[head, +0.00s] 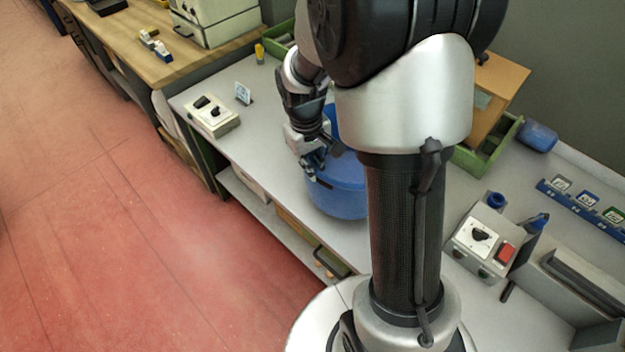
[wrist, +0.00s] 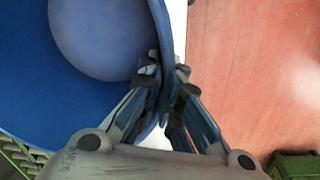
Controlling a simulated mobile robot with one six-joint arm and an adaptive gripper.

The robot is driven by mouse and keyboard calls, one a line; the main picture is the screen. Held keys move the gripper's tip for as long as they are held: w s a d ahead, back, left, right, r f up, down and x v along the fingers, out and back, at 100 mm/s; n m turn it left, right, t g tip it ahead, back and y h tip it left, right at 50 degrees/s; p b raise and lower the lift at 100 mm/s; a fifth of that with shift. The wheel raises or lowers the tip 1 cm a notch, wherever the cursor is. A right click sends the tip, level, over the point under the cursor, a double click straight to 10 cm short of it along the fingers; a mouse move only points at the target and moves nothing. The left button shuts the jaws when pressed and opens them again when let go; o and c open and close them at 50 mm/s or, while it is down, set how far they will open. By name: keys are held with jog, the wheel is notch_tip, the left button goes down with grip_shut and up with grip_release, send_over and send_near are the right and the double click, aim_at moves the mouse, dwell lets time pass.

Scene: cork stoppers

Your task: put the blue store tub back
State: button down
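The blue store tub (head: 338,190) is at the front part of the pale worktop, partly hidden behind my arm. It looks upright; I cannot tell whether its base touches the worktop. In the wrist view the tub (wrist: 25,75) fills the upper left, open towards the camera, with a paler round bottom and nothing seen inside. My gripper (head: 318,160) is at the tub's left rim. In the wrist view my gripper (wrist: 165,75) has one finger inside the tub and one outside, closed on the wall.
A control box with a dial (head: 213,116) and a small card (head: 243,93) stand to the left on the worktop. A switch box with a red button (head: 484,243) stands to the right. A blue bottle-like container (head: 538,136) lies further back. The red floor is clear.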

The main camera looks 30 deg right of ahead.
aim_at(313, 183)
jog(key=shift+f+b, duration=0.7)
jog(key=shift+f, duration=1.5)
jog(key=shift+f, duration=0.2)
jog(key=c, duration=1.8)
grip_release()
jog(key=shift+r, duration=0.15)
jog(key=s+a+r+t+p, duration=0.15)
jog(key=s+r, duration=0.25)
jog(key=r, duration=0.7)
jog(key=s+a+r+t+p, duration=0.1)
jog(key=s+a+r+p, duration=0.15)
jog(key=r, duration=0.75)
jog(key=s+a+r+t, duration=0.1)
jog(key=s+a+r, duration=0.1)
jog(key=s, duration=0.4)
jog(key=s+a+r+t+y, duration=0.1)
jog(key=s+a+r, duration=0.1)
jog(key=s, duration=0.4)
jog(key=shift+s+a+m, duration=0.3)
jog(key=shift+m, duration=0.1)
